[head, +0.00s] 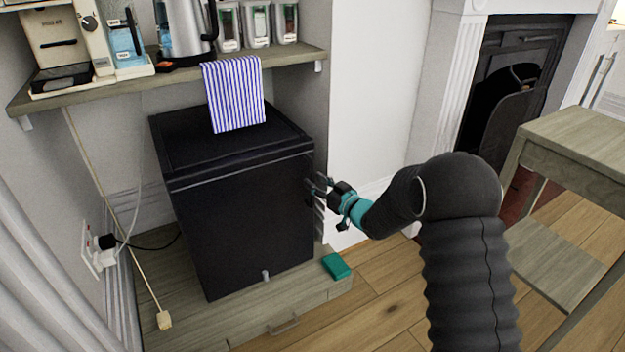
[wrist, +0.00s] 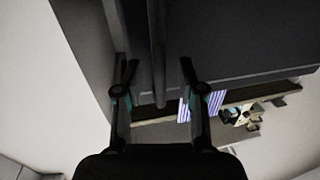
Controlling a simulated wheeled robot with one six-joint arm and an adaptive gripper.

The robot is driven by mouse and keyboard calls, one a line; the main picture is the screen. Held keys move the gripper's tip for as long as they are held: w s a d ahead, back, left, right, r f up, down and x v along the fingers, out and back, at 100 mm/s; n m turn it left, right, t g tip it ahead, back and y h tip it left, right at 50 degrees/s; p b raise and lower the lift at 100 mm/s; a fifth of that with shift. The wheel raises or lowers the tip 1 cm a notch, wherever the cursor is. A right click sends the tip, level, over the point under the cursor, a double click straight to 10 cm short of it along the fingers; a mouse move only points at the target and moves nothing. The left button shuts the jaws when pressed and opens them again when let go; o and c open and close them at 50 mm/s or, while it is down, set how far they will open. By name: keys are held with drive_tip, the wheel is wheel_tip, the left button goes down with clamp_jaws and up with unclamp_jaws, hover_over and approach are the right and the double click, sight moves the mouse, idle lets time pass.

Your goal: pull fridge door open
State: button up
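The black fridge (head: 240,215) stands under the shelf, and its door looks shut in the head view. The dark door also fills the upper right of the wrist view (wrist: 235,40). My gripper (head: 318,186) is at the right edge of the door, near its upper part. In the wrist view my gripper (wrist: 156,72) is open, with one finger on each side of a slim dark bar, which looks like the door handle (wrist: 158,50). Gaps show between the bar and both fingers. The handle is hard to make out in the head view.
A striped towel (head: 233,95) hangs from the shelf (head: 290,57), which holds a kettle (head: 184,28) and jars. A green box (head: 337,266) lies on the wooden plinth (head: 210,325) by the fridge's right corner. A wooden table (head: 580,140) stands at right.

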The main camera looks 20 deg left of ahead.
drive_tip(key=shift+x, duration=1.05)
clamp_jaws()
drive_tip(key=shift+s, duration=0.15)
